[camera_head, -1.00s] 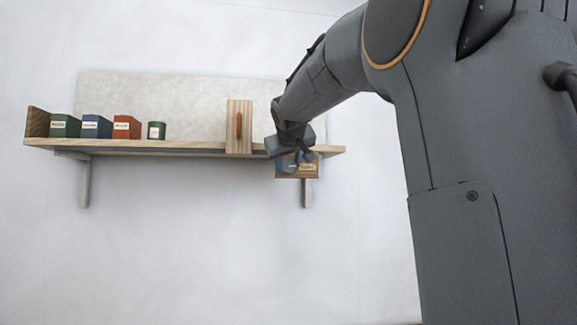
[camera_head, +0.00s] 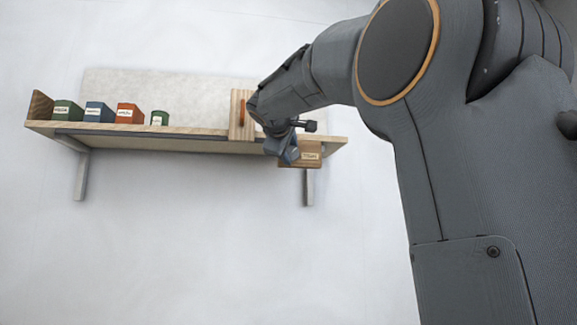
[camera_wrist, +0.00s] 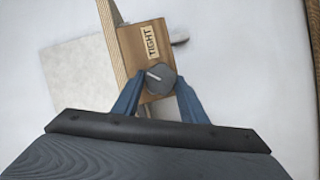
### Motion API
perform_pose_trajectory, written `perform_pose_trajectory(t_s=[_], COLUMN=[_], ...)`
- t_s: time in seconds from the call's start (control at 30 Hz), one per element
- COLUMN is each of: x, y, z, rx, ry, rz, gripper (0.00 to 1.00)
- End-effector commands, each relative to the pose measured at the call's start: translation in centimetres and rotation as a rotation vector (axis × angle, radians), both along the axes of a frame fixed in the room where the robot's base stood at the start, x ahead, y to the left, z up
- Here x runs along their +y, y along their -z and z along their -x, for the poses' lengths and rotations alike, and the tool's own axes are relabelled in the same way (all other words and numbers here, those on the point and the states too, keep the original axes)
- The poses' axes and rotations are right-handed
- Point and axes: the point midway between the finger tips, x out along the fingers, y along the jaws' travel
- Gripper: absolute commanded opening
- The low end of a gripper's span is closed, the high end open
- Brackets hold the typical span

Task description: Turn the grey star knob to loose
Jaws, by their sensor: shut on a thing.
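The grey star knob (camera_wrist: 162,86) sits on the face of a wooden block, between my gripper's two blue fingers. Its pale pointer line slants toward the upper left in the wrist view. My gripper (camera_wrist: 158,92) is shut on the knob. A label reading TIGHT (camera_wrist: 152,41) is on the block (camera_wrist: 128,45), above the knob in that view. No LOOSE label can be seen. In the head view my gripper (camera_head: 288,150) covers the knob and the left part of the block (camera_head: 313,164) under the shelf's right end.
An upright wooden piece (camera_head: 236,120) with an orange-red part stands close to my forearm. Free space lies below the shelf.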

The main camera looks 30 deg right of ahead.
Motion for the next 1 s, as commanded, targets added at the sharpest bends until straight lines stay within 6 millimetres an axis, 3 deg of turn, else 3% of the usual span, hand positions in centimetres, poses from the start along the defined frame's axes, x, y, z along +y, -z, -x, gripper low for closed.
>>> perform_pose_trajectory(t_s=[0.6, 1.0], x=[0.07, 0.05], y=[0.89, 0.84], z=[-0.08, -0.07], rx=[0.147, 0.191], ry=[0.0, -0.001], rz=[0.512, 0.666], gripper=[0.16, 0.16])
